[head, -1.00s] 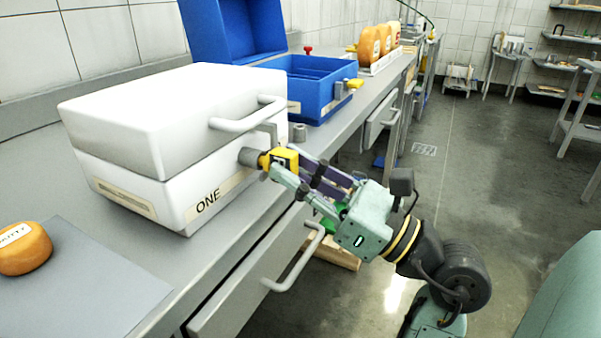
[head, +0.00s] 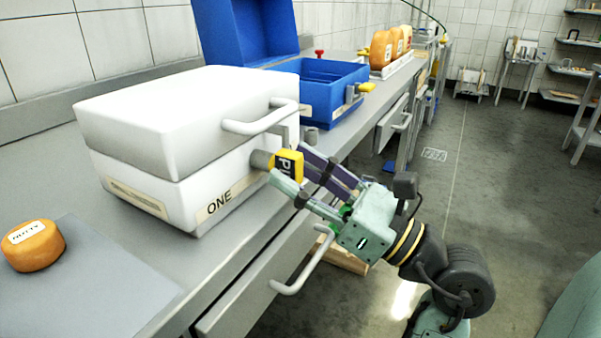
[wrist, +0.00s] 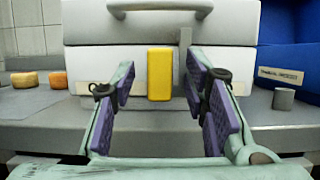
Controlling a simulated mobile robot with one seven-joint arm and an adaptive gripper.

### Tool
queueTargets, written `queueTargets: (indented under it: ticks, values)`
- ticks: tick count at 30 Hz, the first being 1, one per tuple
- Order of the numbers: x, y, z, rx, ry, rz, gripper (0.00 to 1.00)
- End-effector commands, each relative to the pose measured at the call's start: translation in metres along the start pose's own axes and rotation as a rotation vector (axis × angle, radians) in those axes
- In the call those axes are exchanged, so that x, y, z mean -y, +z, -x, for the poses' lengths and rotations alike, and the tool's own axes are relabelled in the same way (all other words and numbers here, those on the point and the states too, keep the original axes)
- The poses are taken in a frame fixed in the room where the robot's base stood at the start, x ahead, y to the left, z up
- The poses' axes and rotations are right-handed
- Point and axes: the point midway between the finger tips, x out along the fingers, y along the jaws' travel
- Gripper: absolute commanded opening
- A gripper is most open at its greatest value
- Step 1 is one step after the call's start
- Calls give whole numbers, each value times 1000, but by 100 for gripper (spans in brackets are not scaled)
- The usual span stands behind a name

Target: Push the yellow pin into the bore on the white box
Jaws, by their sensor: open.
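The white box (head: 150,180) stands on the grey bench with its lid down and a label "ONE" on its front. The yellow pin (head: 290,165) sits at the grey bore collar (head: 262,160) on the front of the box. In the wrist view the pin (wrist: 160,75) shows end-on as a yellow block against the box (wrist: 120,80). My gripper (head: 290,170) is in front of the box, its fingers on either side of the pin. In the wrist view my gripper (wrist: 166,92) is open, with gaps between pads and pin. How deep the pin sits is hidden.
A blue box (head: 325,95) with its lid up stands behind the white box, with another yellow pin (head: 366,87). Cheese wheels (head: 33,245) lie at the left and on a far rack. A drawer handle (head: 305,262) is below the gripper.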

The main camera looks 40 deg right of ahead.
Motion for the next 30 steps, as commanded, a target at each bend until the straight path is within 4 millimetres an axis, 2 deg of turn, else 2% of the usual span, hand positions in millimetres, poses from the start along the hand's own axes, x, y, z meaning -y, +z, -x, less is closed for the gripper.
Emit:
queueTargets:
  ticks: [5, 15, 19, 24, 30]
  values:
    - [1, 0, 12, 0, -4, -1, 41]
    - [1, 0, 82, 1, -5, -2, 41]
    - [1, 0, 103, 1, -4, 0, 41]
    - [0, 0, 118, 1, -1, 0, 41]
    - [0, 0, 120, 0, 0, 0, 41]
